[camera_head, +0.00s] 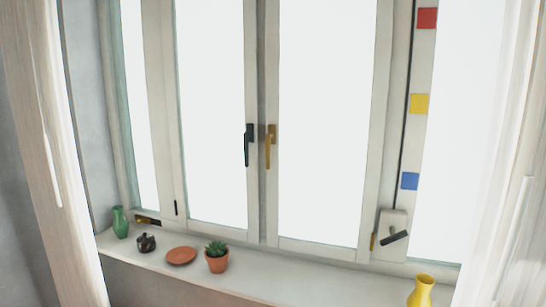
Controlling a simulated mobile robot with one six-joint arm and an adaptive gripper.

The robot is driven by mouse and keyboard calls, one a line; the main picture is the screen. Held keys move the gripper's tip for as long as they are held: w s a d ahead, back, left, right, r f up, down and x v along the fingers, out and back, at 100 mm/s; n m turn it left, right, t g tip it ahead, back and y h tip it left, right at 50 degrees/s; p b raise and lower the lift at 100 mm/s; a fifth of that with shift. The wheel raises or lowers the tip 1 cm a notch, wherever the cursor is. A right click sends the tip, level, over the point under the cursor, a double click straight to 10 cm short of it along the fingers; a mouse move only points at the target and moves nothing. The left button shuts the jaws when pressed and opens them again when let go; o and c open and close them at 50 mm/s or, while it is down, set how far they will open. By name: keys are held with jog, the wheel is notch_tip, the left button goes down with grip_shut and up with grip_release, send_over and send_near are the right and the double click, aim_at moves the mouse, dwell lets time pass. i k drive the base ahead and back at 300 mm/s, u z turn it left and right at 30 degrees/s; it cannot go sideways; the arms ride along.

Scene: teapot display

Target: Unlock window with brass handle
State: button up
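The brass handle (270,147) is on the left side of the right-hand middle sash, and its grip hangs straight down. A dark handle (248,145) sits just left of it on the neighbouring sash, also pointing down. The window (262,200) appears closed, with both middle sashes meeting at the centre post. My gripper is not in view.
The sill (300,282) holds a green vase (120,222), a small dark pot (146,243), a terracotta saucer (181,256), a potted succulent (217,258) and a yellow vase (421,291). A black lever (394,238) is on the lower right frame. Curtains (55,160) flank both sides.

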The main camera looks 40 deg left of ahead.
aim_at(268, 135)
jog(key=k, duration=1)
jog(key=u, duration=1.35)
jog(key=i, duration=0.95)
